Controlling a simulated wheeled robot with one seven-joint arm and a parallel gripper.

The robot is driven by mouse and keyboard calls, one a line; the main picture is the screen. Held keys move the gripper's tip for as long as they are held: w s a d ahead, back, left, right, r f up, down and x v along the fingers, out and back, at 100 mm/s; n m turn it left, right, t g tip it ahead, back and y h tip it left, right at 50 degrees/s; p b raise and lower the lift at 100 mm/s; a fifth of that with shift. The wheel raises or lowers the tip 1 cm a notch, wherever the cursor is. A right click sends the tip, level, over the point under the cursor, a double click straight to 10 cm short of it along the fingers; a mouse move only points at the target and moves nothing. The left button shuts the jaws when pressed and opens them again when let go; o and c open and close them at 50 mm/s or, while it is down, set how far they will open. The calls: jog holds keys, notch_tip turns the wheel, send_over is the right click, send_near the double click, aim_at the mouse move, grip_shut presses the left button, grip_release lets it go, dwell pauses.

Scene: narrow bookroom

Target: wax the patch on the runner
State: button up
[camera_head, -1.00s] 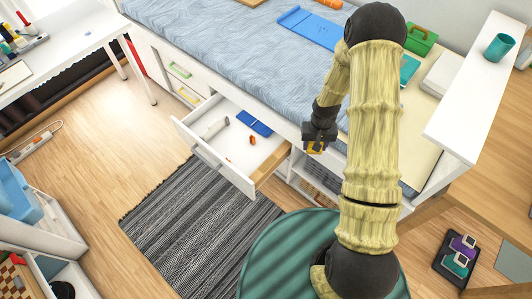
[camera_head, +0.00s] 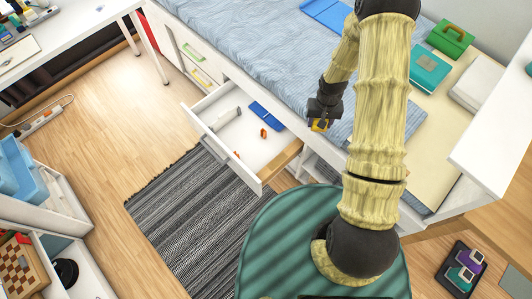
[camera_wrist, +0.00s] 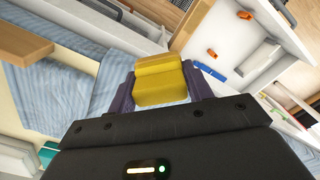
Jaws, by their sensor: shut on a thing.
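My gripper (camera_head: 321,122) is shut on a yellow block (camera_wrist: 160,82), which looks like the wax, between its dark purple fingers in the wrist view. The block is held in the air beside the bed's edge, to the right of an open white drawer (camera_head: 222,150). The drawer's right side has a tan wooden strip (camera_head: 279,160), apparently the runner. I cannot make out a separate patch on it. The block looks apart from the strip. The drawer also shows at the upper right of the wrist view (camera_wrist: 268,42).
The drawer holds a blue item (camera_head: 266,116), a small orange piece (camera_head: 264,133) and a white tube (camera_head: 226,119). The bed (camera_head: 240,45) lies behind. A grey striped rug (camera_head: 195,220) covers the floor in front. A white shelf (camera_head: 495,140) stands at right.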

jog(key=shift+s, duration=0.1)
jog(key=s+a+f+m+b, duration=0.1)
jog(key=a+f+m+b, duration=0.2)
jog(key=f+b, duration=0.6)
jog(key=s+a+f+m+b, duration=0.1)
jog(key=a+f+m+b, duration=0.1)
jog(key=a+f+b, duration=0.6)
jog(key=a+f+m+b, duration=0.3)
jog(key=a+f+b, duration=0.3)
jog(key=b, duration=1.1)
notch_tip(320, 180, down, 4)
jog(key=shift+s+m, duration=0.3)
jog(key=shift+s, duration=0.1)
jog(key=shift+b, duration=0.3)
